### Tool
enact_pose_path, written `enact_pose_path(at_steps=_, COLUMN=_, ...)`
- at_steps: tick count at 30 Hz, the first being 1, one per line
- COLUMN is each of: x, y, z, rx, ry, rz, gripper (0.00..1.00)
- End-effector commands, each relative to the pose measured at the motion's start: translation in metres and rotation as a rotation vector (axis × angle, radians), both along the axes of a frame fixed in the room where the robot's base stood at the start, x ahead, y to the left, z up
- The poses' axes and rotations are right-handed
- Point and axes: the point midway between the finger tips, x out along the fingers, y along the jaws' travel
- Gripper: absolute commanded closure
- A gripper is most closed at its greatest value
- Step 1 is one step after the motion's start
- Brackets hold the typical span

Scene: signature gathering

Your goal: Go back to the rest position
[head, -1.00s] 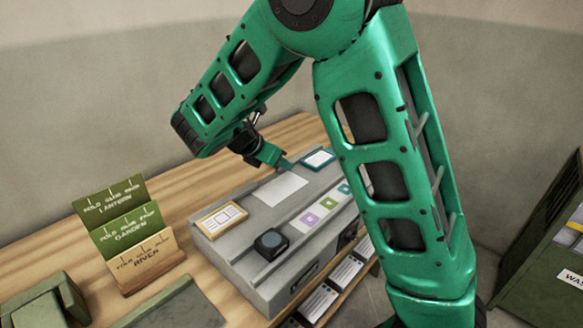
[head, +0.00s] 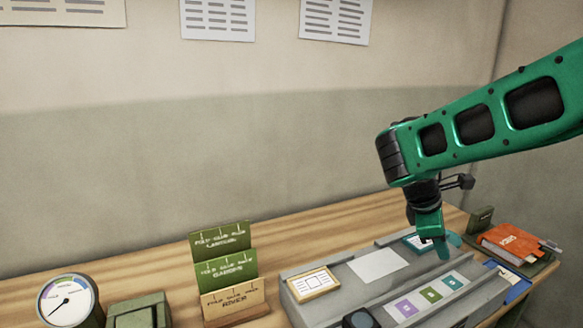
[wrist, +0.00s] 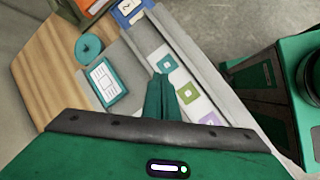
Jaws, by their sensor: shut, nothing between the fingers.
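My gripper (head: 448,247) hangs at the end of my green arm, over the right part of a grey sloped desk unit (head: 340,307). It is shut and empty. In the wrist view my gripper (wrist: 161,88) shows its fingers together, above the grey unit and beside a teal-framed card (wrist: 101,84). In the head view that card (head: 414,243) is partly hidden behind the gripper. I cannot tell how high the fingertips are above the unit. A blank white sheet (head: 378,265) lies on the unit left of the gripper.
Left stand labelled cards (head: 226,270), a green box (head: 140,311) and a dial (head: 68,301). Space above the table is clear.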

Motion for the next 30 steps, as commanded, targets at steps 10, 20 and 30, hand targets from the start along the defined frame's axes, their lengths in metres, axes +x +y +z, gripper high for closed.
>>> enact_pose_path(at_steps=10, x=-0.137, y=-0.071, z=-0.004, rx=0.288, ry=-0.228, rz=-0.851, gripper=1.0)
enact_pose_path(at_steps=20, x=-0.241, y=-0.061, z=-0.017, rx=0.44, ry=-0.345, rz=-1.53, gripper=1.0)
enact_pose_path(at_steps=30, x=-0.261, y=-0.053, z=-0.021, rx=0.462, ry=-0.361, rz=-1.684, gripper=1.0)
